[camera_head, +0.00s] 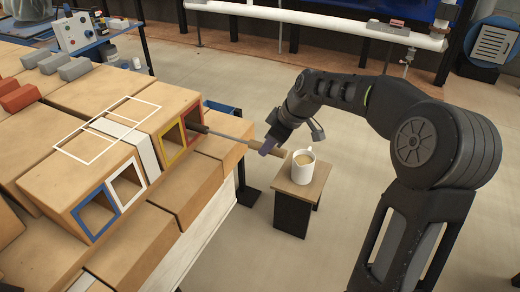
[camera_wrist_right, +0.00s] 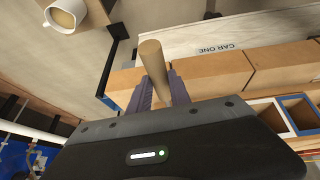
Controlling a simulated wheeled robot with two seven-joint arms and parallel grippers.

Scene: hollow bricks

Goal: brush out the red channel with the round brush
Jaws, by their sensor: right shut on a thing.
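The red-framed channel (camera_head: 193,107) is the rightmost of several coloured openings in the brick faces, beside the yellow-framed one (camera_head: 166,160). My right gripper (camera_head: 269,146) is shut on the wooden handle of the round brush; the handle also shows between its fingers in the right wrist view (camera_wrist_right: 151,56). The brush's thin shaft (camera_head: 230,137) runs left from the gripper to the bricks. Its dark bristle end (camera_head: 198,128) is at the red channel's mouth; I cannot tell how far inside it is. The wrist view does not show the bristles. My left gripper is out of view.
A white mug (camera_head: 303,166) with a light brown drink stands on a small wooden-topped stand (camera_head: 312,190), close to the brush handle; it also shows in the right wrist view (camera_wrist_right: 66,14). Blue-framed (camera_head: 82,223) and white-framed (camera_head: 141,180) openings lie nearer. Open floor lies beyond the stand.

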